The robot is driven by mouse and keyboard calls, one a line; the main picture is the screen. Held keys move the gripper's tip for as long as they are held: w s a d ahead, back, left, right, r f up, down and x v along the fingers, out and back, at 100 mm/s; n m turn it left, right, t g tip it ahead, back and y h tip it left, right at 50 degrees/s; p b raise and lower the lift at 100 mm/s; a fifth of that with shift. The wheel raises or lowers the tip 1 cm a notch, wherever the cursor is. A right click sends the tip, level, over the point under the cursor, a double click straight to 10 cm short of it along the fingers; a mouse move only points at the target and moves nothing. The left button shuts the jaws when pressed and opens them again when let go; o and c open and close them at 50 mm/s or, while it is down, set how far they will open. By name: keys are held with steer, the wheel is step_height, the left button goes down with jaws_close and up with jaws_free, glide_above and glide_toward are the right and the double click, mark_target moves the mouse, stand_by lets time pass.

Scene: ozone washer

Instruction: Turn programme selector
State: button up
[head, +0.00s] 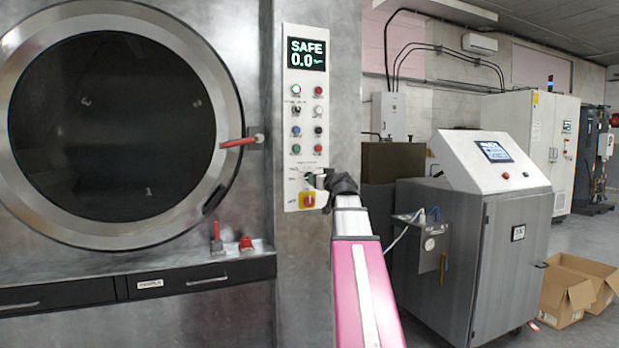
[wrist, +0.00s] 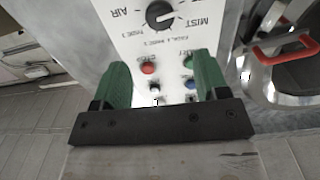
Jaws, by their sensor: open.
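The programme selector (wrist: 160,14) is a round black knob with a pale mark on the white control panel (wrist: 120,45), with AIR and MIST lettering around it. It shows at the top of the wrist view, cut by the frame edge. My gripper (wrist: 161,62) has two green fingers spread apart with nothing held between them. The selector lies beyond the fingertips, apart from them in the picture; I cannot tell the depth gap. In the head view my gripper (head: 322,180) is in front of the lower panel (head: 289,130) and hides the selector.
A red and yellow emergency stop (head: 308,201) sits low on the panel, close to my gripper. Several buttons are above. A red door handle (head: 238,142) sticks out beside the round door (head: 110,125). A steel cabinet (head: 515,250) and cardboard boxes (head: 565,295) stand at right.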

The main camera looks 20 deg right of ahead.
steer(key=w, duration=1)
steer(key=shift+w+a, duration=0.2)
steer(key=shift+w, duration=0.1)
steer(key=shift+c, duration=0.4)
steer(key=c, duration=0.8)
